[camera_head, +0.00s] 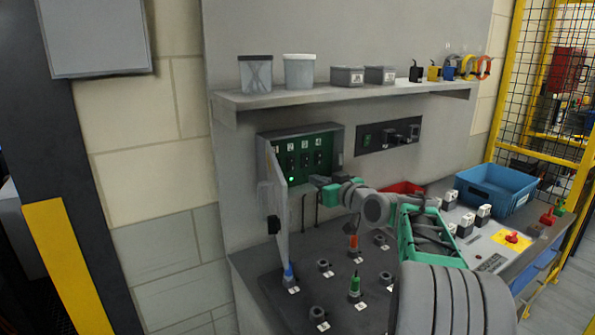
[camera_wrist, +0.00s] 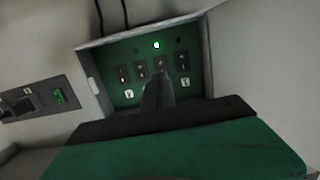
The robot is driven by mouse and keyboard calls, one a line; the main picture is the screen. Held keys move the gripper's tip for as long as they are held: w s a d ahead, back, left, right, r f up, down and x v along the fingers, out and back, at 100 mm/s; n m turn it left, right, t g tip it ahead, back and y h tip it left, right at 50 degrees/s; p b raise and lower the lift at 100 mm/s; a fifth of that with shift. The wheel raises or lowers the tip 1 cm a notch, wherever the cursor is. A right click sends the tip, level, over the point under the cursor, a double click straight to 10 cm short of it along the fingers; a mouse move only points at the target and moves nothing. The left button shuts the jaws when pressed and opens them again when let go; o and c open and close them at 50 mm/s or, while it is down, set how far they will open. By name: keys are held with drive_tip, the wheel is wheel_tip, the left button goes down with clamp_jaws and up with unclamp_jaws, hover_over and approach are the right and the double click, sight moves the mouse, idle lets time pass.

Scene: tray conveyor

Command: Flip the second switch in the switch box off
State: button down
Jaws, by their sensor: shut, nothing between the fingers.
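The switch box (camera_head: 338,139) is mounted on the wall with its door (camera_head: 281,215) swung open to the left. Inside is a green panel with a row of dark switches. The wrist view shows the panel upside down. The second switch (camera_wrist: 160,63) is there the second from the right, with a lit indicator (camera_wrist: 156,45) beside it. The lit indicator also shows green in the head view. My gripper (camera_wrist: 158,83) is shut and empty, its fingertips in front of the second switch and covering its near end. Whether they touch it is unclear. In the head view my gripper (camera_head: 318,181) is at the box's lower edge.
A dark control panel (camera_head: 388,136) is on the wall right of the box. A shelf (camera_head: 340,95) with containers runs above. The bench below holds several upright sockets and connectors, and a blue bin (camera_head: 497,191) stands at right. The open door limits room on the left.

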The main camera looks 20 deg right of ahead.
sight(293, 170)
drive_tip(key=p+x, duration=0.3)
drive_tip(key=x, duration=0.7)
drive_tip(key=shift+w, duration=0.2)
drive_tip(key=shift+w+f+b, duration=0.2)
drive_tip(key=shift+f+b, duration=0.25)
drive_tip(key=shift+b, duration=0.7)
drive_tip(key=shift+r+t, duration=0.3)
drive_tip(key=shift+r, duration=0.1)
drive_tip(key=shift+f, duration=0.1)
drive_tip(key=f+b+v, duration=0.3)
drive_tip(key=b+v, duration=0.2)
drive_tip(key=v, duration=0.8)
drive_tip(key=shift+s+b, duration=0.35)
drive_tip(key=shift+s, duration=0.1)
